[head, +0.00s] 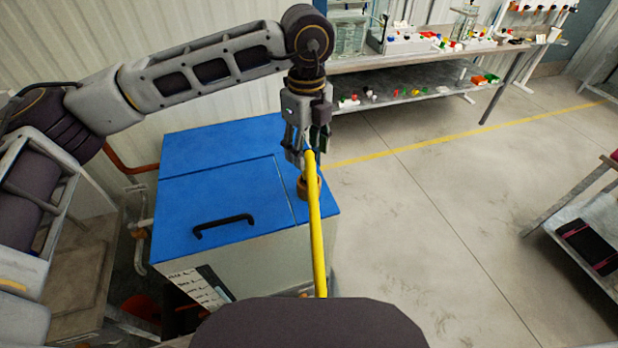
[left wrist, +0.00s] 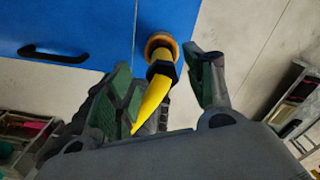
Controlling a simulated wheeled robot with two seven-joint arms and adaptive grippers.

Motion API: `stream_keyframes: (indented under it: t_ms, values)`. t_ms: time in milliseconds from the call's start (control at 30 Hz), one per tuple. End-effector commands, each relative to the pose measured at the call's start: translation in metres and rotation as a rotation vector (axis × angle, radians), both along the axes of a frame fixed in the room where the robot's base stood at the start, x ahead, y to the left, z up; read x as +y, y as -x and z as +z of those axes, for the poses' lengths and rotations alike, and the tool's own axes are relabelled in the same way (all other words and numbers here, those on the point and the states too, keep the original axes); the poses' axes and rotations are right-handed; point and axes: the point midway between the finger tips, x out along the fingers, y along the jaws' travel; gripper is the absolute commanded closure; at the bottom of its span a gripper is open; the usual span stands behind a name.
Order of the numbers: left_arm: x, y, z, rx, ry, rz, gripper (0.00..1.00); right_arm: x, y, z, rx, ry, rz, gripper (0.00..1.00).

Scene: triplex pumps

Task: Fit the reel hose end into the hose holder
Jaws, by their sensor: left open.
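The hose holder is an orange-brown ring (head: 304,188) at the right edge of a blue lid; it also shows in the left wrist view (left wrist: 162,40). The yellow reel hose (head: 317,235) runs from my left gripper down towards me. In the left wrist view, the hose (left wrist: 153,98) ends in a black hex collar (left wrist: 160,69) that meets the ring in the picture. How deep the end sits in the ring is hidden. My left gripper (head: 308,150) points down above the holder. Its green-padded fingers stand apart on either side of the hose (left wrist: 163,78). My right gripper is not in view.
The blue-lidded cabinet (head: 225,190) has a black handle (head: 223,226). A workbench (head: 430,55) with small parts stands at the back. A grey cart (head: 590,225) stands at the right. The floor between (head: 440,200) is clear.

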Motion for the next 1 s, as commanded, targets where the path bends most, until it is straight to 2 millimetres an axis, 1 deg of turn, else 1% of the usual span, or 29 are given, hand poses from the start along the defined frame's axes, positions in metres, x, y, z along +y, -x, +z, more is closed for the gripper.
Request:
stream_keyframes:
  t_ms: [300,400,500,633,1000]
  values:
    - [-0.004,0.002,-0.026,0.002,-0.002,0.001,0.47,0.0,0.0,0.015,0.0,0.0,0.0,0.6]
    - [-0.004,0.002,-0.036,0.002,-0.001,0.0,0.47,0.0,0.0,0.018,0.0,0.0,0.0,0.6]
    - [-0.004,0.001,-0.042,0.0,-0.001,0.0,0.47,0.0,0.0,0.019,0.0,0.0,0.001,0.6]
    - [-0.004,0.001,-0.045,0.0,0.0,0.0,0.47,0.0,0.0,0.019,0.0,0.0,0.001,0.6]
    - [-0.004,0.001,-0.045,0.0,0.0,0.0,0.47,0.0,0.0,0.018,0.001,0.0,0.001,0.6]
